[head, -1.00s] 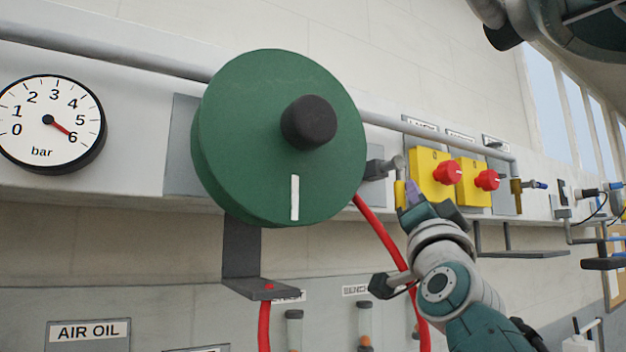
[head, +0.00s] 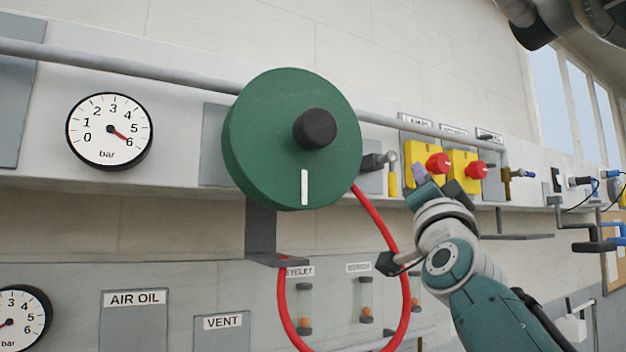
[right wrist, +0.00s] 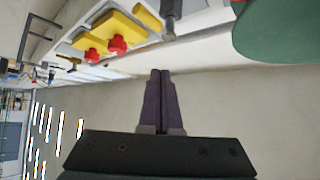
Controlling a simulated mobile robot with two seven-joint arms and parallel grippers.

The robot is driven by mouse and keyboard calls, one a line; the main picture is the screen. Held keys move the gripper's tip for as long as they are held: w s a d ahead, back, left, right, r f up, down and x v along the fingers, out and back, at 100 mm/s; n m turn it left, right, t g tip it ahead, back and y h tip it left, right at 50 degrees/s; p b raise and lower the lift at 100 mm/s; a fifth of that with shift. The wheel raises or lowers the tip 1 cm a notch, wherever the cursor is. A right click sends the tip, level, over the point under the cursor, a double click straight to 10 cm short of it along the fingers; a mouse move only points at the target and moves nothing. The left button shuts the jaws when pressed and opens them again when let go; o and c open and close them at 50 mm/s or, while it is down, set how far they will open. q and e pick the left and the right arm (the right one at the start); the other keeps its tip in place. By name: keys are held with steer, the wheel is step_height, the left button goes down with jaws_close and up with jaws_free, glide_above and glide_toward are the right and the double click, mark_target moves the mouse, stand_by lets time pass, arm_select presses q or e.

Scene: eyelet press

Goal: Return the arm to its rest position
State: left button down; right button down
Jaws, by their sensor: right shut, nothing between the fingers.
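My right gripper (head: 420,176) is in front of the wall panel, just right of the green hose reel and below the yellow boxes. In the right wrist view its purple fingers (right wrist: 162,100) are together with nothing between them. The arm runs down to the lower right of the head view. My left gripper is not in view.
The green reel (head: 265,150) with a black knob (head: 315,129) and red hose (head: 376,215) stands out from the panel. Yellow boxes with red knobs (head: 438,163) are close behind the gripper. A pressure gauge (head: 109,131) is at left. Open space lies below the gripper.

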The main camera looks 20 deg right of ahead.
steer(key=shift+s+a, duration=0.15)
stand_by(0.4)
steer(key=s+a+f+n+g+y+p, duration=0.2)
steer(key=a+f+n+g+y+p, duration=0.1)
steer(key=a+f+n+y, duration=0.4)
steer(key=s+a+f+n+g+y+p, duration=0.25)
steer(key=a+f+n+y, duration=0.35)
steer(key=f, duration=0.4)
steer(key=s+a+f+n+g+p, duration=0.1)
steer(key=s+f+g, duration=0.3)
steer(key=s, duration=0.5)
steer(key=s+a+f+n+g+p, duration=0.2)
steer(key=s+f+n+g, duration=0.1)
steer(key=s, duration=0.6)
steer(key=s+a+f+n+g+y+p, duration=0.1)
steer(key=s+f+g, duration=0.3)
steer(key=s, duration=0.5)
steer(key=shift+s+a+f+n+g+p, duration=0.15)
steer(key=shift+s+f+n+g+p, duration=0.2)
steer(key=shift+n+g+p, duration=0.4)
